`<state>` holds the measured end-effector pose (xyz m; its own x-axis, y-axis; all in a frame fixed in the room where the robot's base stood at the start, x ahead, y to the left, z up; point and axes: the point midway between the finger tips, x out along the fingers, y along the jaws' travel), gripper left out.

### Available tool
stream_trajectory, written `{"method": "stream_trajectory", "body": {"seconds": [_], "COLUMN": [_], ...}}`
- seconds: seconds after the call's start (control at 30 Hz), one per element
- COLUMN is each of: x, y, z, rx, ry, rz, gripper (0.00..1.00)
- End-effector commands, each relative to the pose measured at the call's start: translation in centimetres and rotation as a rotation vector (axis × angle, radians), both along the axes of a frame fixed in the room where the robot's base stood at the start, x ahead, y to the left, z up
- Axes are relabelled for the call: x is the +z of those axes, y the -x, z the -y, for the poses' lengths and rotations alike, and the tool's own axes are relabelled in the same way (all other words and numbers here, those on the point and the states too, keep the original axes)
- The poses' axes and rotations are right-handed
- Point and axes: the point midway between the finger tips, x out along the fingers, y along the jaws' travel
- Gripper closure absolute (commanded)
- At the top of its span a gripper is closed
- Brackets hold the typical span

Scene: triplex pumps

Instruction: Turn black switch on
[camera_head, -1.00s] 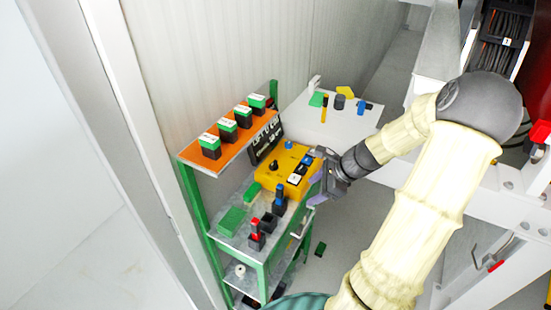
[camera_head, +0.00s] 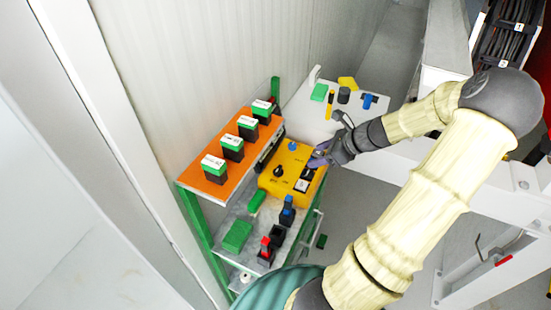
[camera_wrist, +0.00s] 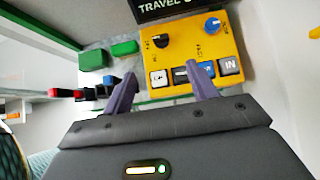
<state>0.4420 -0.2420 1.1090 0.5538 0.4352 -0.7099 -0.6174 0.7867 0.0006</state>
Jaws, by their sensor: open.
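The yellow control box (camera_head: 262,183) sits on the green-framed shelf rack. The black switch (camera_head: 278,171) is a round knob on its top face; in the wrist view it shows as a black knob (camera_wrist: 160,41) at the box's upper left. A blue knob (camera_wrist: 212,25) is to its right, and it also shows in the head view (camera_head: 293,146). My gripper (camera_head: 316,161) is at the box's right edge, apart from the black switch. In the wrist view its two purple fingers (camera_wrist: 161,72) are spread and empty, pointing toward the box's row of buttons.
An orange shelf (camera_head: 190,181) with several green-topped black blocks stands left of the box. Green blocks (camera_head: 238,235) and red and blue switches (camera_head: 287,212) lie on the grey shelf in front. A white table (camera_head: 318,116) with small parts is behind. A black sign (camera_wrist: 175,8) stands behind the box.

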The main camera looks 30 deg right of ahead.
Motion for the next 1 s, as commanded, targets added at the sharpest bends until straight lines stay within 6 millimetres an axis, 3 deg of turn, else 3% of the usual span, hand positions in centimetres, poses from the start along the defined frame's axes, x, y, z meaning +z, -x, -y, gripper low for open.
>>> {"method": "stream_trajectory", "body": {"seconds": [0.53, 1.0], "x": [-0.4, -4.8], "y": [-0.4, -3.9], "z": [-0.4, -3.1], "rx": [0.001, 0.0], "ry": [-0.005, -0.005], "rz": [0.0, 0.0], "gripper": [0.42, 0.42]}}
